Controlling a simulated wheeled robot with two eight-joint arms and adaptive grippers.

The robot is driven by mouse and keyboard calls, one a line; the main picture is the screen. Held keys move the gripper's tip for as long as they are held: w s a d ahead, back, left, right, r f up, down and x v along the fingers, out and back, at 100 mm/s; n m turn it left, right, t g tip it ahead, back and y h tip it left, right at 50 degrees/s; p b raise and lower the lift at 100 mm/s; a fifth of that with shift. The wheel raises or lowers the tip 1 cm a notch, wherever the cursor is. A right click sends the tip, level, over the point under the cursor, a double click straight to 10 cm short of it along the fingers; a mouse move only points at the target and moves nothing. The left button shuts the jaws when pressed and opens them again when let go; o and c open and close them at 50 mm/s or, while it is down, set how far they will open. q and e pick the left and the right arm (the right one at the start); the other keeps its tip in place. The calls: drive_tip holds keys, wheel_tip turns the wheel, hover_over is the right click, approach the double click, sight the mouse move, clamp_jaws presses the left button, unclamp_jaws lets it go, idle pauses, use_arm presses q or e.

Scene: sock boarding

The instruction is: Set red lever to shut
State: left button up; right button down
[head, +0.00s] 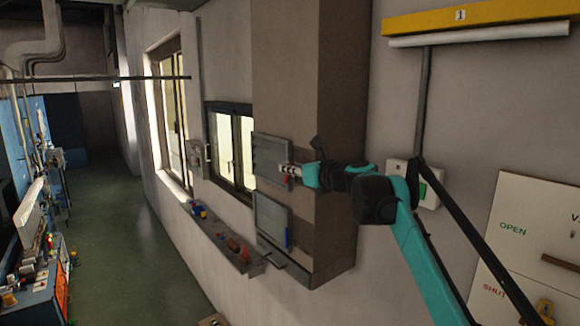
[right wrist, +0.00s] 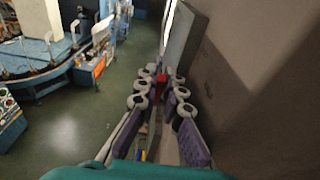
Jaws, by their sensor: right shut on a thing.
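The red lever (head: 287,180) shows as a small red piece at the right part of an upper grey panel (head: 268,150) on the brown pillar. In the right wrist view the red lever (right wrist: 161,79) stands between the fingers. My right gripper (head: 288,170) is shut on it, with its teal arm reaching in from the lower right. In the right wrist view both fingers of the right gripper (right wrist: 157,88) close in around the red piece. Most of the lever is hidden by the fingers, and I cannot tell its angle. My left gripper is not in view.
A wall shelf (head: 222,243) holds small items. A white sign (head: 535,235) reads OPEN above SHUT. The green floor (head: 125,240) is clear between wall and left-hand benches.

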drive_tip(key=c, duration=1.9)
unclamp_jaws()
drive_tip(key=v, duration=1.2)
